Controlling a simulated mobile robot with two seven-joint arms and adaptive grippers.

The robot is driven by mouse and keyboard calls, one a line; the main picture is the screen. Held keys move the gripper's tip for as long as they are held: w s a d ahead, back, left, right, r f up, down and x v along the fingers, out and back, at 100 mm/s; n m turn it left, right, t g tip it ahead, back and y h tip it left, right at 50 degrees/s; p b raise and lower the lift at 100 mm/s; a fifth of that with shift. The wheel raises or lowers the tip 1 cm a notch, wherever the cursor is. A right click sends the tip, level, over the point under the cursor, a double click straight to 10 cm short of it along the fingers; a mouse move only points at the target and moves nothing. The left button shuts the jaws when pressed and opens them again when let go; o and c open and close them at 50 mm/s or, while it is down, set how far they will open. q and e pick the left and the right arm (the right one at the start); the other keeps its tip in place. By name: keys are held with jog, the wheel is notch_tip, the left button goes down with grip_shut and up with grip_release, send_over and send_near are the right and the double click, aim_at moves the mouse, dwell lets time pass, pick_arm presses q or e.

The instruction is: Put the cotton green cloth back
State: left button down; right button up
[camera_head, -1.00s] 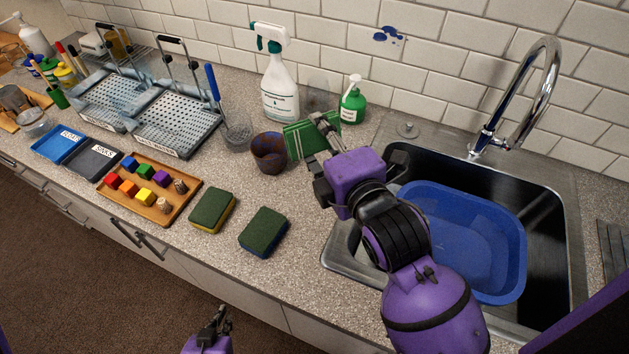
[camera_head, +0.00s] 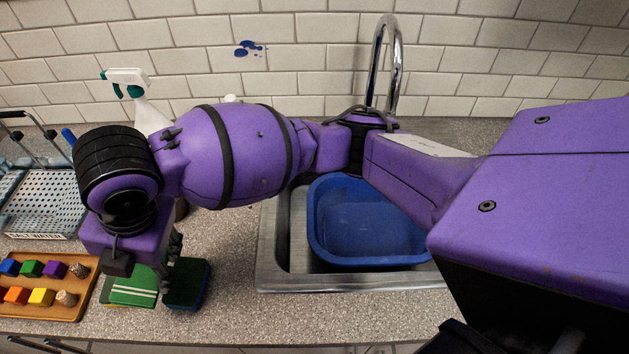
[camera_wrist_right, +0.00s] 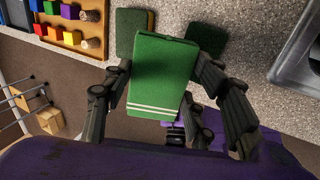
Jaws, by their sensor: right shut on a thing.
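The green cloth (camera_head: 134,290), folded flat with white stripes near one edge, is held in my right gripper (camera_head: 168,272). It hangs above the counter's front part, partly covering a sponge in the head view.
Two green-topped sponges, a near one (camera_head: 187,284) and a partly covered one (camera_wrist_right: 131,32), lie under the cloth. A wooden tray (camera_head: 88,285) of coloured blocks is to the left. A blue basin (camera_head: 325,250) sits in the sink (camera_head: 280,277). My arm hides the middle back counter.

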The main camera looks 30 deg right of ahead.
jog(key=d+r+g+h, duration=0.2)
jog(key=d+h, duration=0.1)
jog(key=d, duration=1.1)
jog(key=w+f, duration=0.3)
jog(key=w, duration=0.1)
jog(key=w+f, duration=0.2)
jog(key=w, duration=0.2)
jog(key=w+d+f+b, duration=0.1)
jog(key=w+f, duration=0.2)
jog(key=w, duration=0.1)
jog(key=shift+w+f, duration=0.25)
jog(key=shift+f, duration=0.05)
jog(key=shift+w+f, duration=0.3)
jog(key=shift+f, duration=0.1)
jog(key=f, duration=0.3)
jog(key=shift+w+f, duration=0.2)
jog(key=shift+f, duration=0.05)
jog(key=o, duration=1)
jog(key=shift+r, duration=0.15)
